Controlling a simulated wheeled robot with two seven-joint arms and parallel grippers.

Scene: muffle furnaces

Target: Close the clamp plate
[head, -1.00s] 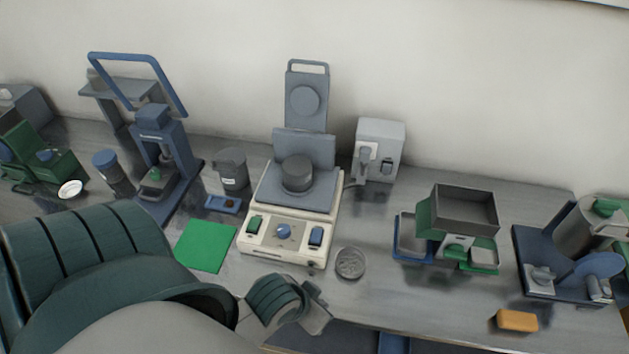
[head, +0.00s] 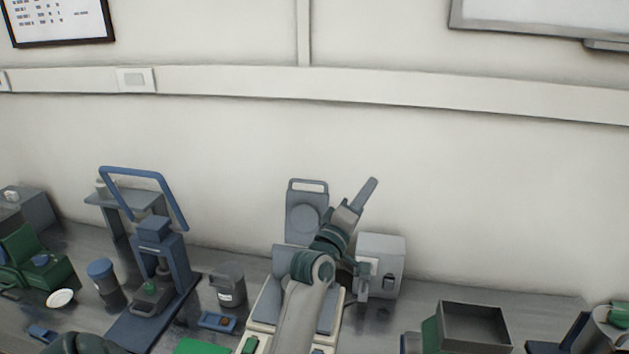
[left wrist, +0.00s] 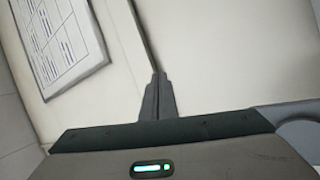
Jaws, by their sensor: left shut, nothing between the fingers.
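The clamp plate (head: 306,205) is a grey upright panel with a slotted handle at its top and a round disc on its face. It stands raised at the back of the cream machine (head: 262,338) in the head view. My left gripper (head: 371,186) is shut and empty. It points up and to the right, right of the clamp plate and apart from it in the picture. My left arm hides most of the machine's middle and its lower pad. In the left wrist view the shut fingers (left wrist: 157,98) show against the wall. My right gripper is not in view.
A grey box with a switch (head: 388,262) stands right of the machine, just below my gripper. A blue press (head: 160,265) and a dark canister (head: 228,286) stand to the left. A grey tray (head: 474,328) lies to the right.

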